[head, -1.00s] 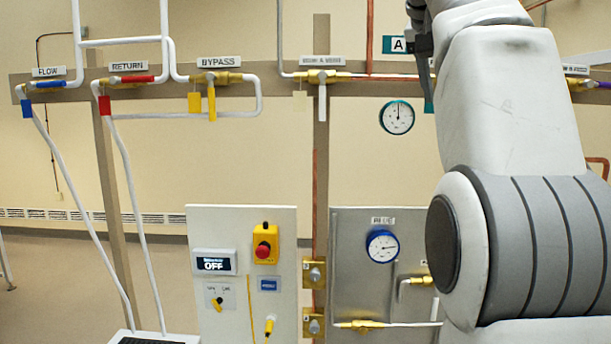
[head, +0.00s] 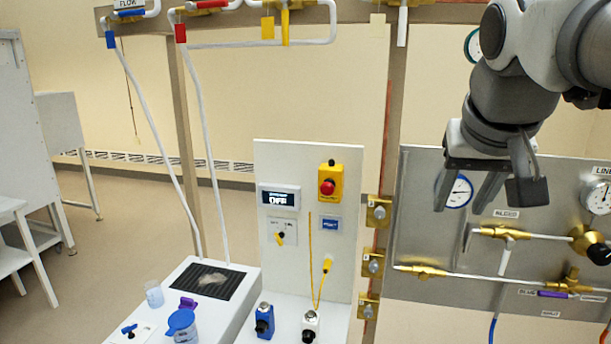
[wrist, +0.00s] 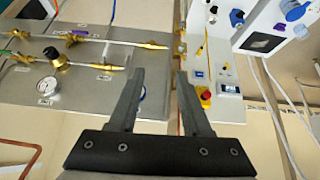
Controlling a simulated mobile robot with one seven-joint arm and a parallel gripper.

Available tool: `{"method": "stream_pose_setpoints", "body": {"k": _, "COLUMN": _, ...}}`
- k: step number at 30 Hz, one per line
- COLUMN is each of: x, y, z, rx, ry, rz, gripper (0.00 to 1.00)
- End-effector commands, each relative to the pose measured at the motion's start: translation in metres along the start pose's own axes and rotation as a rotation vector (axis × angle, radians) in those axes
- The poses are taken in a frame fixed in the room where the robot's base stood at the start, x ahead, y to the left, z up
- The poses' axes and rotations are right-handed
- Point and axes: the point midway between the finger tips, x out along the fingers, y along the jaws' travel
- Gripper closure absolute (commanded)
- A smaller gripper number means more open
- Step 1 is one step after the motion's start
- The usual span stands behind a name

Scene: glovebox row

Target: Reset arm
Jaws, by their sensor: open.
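My arm comes in from the upper right of the head view, with its gripper (head: 462,207) hanging fingers-down. In that picture the fingers lie in front of the grey metal panel (head: 425,232) and partly cover a blue-rimmed gauge (head: 461,191). In the wrist view the gripper (wrist: 160,72) has its two dark fingers apart with nothing between them. Beyond them are the grey panel (wrist: 100,112) on the left and the white control panel (wrist: 222,55) on the right. I cannot tell how far the fingertips are from either panel.
The control panel carries a red stop button (head: 328,187) and an OFF display (head: 279,198). A white bench below holds a blue-lidded container (head: 182,325) and a clear cup (head: 154,294). Brass valves (head: 497,232) project from the grey panel. Open floor (head: 130,230) lies at left.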

Motion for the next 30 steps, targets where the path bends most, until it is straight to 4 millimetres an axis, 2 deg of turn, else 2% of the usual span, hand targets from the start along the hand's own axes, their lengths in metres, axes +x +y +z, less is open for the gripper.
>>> {"method": "stream_pose_setpoints", "body": {"k": 1, "x": 0.013, "y": -0.006, "z": 0.025, "rx": -0.023, "ry": -0.01, "rz": -0.018, "gripper": 0.52}}
{"method": "stream_pose_setpoints", "body": {"k": 9, "x": 0.073, "y": -0.032, "z": 0.141, "rx": -0.132, "ry": -0.054, "rz": -0.102, "gripper": 0.52}}
{"method": "stream_pose_setpoints", "body": {"k": 12, "x": 0.09, "y": -0.037, "z": 0.174, "rx": -0.159, "ry": -0.066, "rz": -0.122, "gripper": 0.52}}
{"method": "stream_pose_setpoints", "body": {"k": 15, "x": 0.102, "y": -0.04, "z": 0.197, "rx": -0.175, "ry": -0.075, "rz": -0.134, "gripper": 0.52}}
{"method": "stream_pose_setpoints", "body": {"k": 20, "x": 0.109, "y": -0.041, "z": 0.211, "rx": -0.186, "ry": -0.079, "rz": -0.142, "gripper": 0.52}}
{"method": "stream_pose_setpoints", "body": {"k": 30, "x": 0.109, "y": -0.041, "z": 0.211, "rx": -0.186, "ry": -0.08, "rz": -0.142, "gripper": 0.52}}
